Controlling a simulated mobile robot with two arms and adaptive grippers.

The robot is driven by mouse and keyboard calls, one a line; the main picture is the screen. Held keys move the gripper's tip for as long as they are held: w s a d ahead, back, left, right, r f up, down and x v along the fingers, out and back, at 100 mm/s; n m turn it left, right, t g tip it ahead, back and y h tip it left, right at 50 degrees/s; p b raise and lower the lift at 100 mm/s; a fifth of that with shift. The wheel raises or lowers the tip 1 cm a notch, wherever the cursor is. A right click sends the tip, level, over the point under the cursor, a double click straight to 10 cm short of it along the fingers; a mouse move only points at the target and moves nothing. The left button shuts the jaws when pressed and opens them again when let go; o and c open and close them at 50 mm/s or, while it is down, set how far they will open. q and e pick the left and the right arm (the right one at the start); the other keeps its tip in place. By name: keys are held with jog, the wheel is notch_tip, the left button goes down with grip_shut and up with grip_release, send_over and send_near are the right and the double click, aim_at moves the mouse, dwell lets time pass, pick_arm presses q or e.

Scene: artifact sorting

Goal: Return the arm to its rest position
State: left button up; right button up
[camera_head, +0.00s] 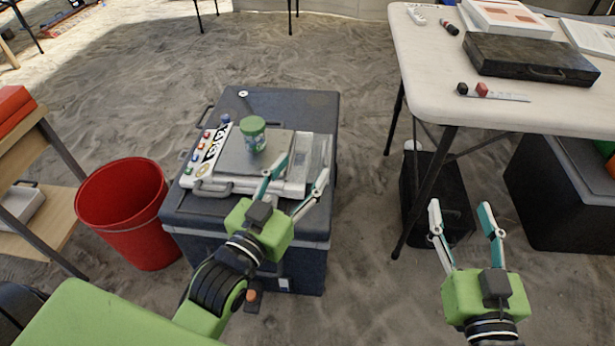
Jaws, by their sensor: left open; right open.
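My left gripper (292,179) is open over the front right part of the dark grey cooler box (318,112). Its fingers point toward the far side and have nothing between them. A small green-lidded jar (253,134) stands upright on a grey plate of a white device (212,158) on the cooler, a little left of and beyond the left fingertips. My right gripper (461,207) is open and empty at the lower right, over the sandy floor in front of a black bin.
A red bucket (128,213) stands left of the cooler. A white table (425,60) at right carries a black case (528,59) and small items. A black bin (437,195) stands below it. A wooden shelf (62,205) is at left. Open sand (330,45) lies beyond the cooler.

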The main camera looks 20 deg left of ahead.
pick_arm(q)
jog(key=shift+m+h, duration=0.5)
jog(key=shift+h, duration=0.4)
jog(key=d, duration=0.1)
jog(key=s+d+r, duration=0.1)
jog(key=s+d, duration=0.1)
jog(key=shift+d+r, duration=0.25)
jog(key=shift+r, duration=0.1)
